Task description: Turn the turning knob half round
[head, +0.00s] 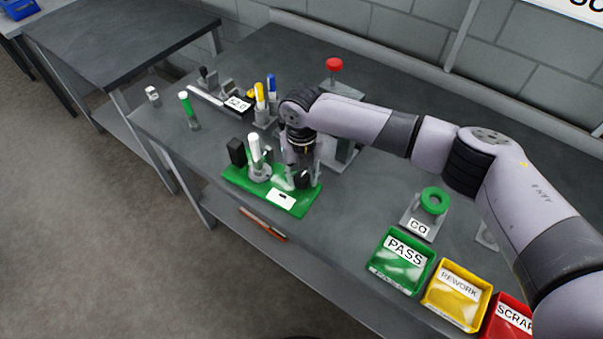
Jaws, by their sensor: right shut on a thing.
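A green fixture plate (239,180) lies on the grey bench near its front edge. A white upright handle on a grey round foot (259,172) and a black block (237,152) stand on its left part. My right gripper (303,180) points down over the right part of the plate. It is shut on what seems to be the turning knob there. The fingers and wrist hide most of the knob, so its angle cannot be told. My left gripper is not in view.
A press with a red top (334,65) stands behind my right wrist. Green (431,259), yellow (487,301) and red trays line the front right. A green ring (434,201) sits on a stand. Bare bench lies between fixture and trays.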

